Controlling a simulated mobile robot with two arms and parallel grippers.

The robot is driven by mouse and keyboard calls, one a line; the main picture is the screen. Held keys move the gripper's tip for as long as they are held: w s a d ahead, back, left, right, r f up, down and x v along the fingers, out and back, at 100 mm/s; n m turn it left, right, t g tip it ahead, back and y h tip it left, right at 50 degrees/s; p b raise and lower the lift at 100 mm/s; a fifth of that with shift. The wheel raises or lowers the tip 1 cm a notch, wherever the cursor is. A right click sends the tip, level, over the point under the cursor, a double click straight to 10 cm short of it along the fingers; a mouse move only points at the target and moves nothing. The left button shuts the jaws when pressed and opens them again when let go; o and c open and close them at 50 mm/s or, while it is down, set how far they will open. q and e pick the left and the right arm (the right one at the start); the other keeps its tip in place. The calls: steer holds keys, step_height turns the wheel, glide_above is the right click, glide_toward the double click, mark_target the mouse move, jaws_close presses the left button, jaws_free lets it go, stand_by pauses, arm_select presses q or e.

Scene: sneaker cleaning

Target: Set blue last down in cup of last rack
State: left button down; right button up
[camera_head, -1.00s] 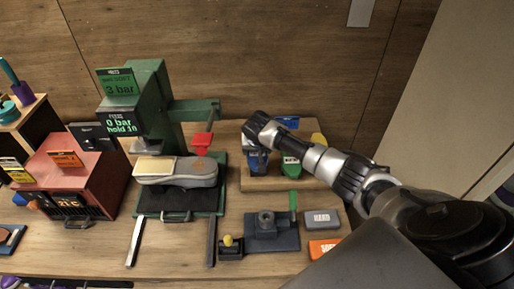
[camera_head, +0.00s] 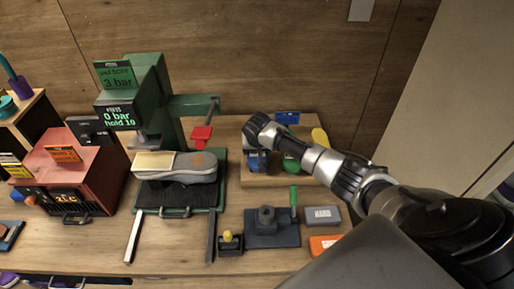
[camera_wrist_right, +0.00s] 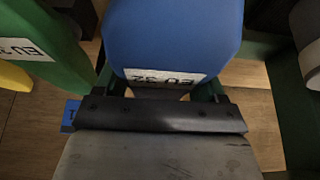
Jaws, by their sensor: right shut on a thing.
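The blue last (camera_head: 257,164) is at the left end of the wooden last rack (camera_head: 280,182). My right gripper (camera_head: 256,147) reaches over the rack from the right and is shut on the blue last. In the right wrist view, the blue last (camera_wrist_right: 175,35) fills the top middle, with a white "EU" size label facing the gripper (camera_wrist_right: 160,92). Its lower end and the cup are hidden, so I cannot tell whether it is seated. A green last (camera_head: 292,164) stands beside it, and a yellow last (camera_head: 320,138) is further right. My left gripper is not in view.
The green press (camera_head: 150,105) stands left of the rack, with a grey shoe (camera_head: 178,166) on its bed. In front of the rack are a dark blue fixture (camera_head: 272,232), a grey box (camera_head: 322,215) and an orange box (camera_head: 322,244). A red oven (camera_head: 75,175) stands far left.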

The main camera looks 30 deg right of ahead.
steer(key=shift+f+b, duration=0.4)
steer(key=shift+f, duration=0.35)
steer(key=o, duration=0.9)
steer(key=shift+o, duration=0.2)
steer(key=b+v, duration=0.1)
steer(key=v, duration=1)
steer(key=shift+f, duration=0.1)
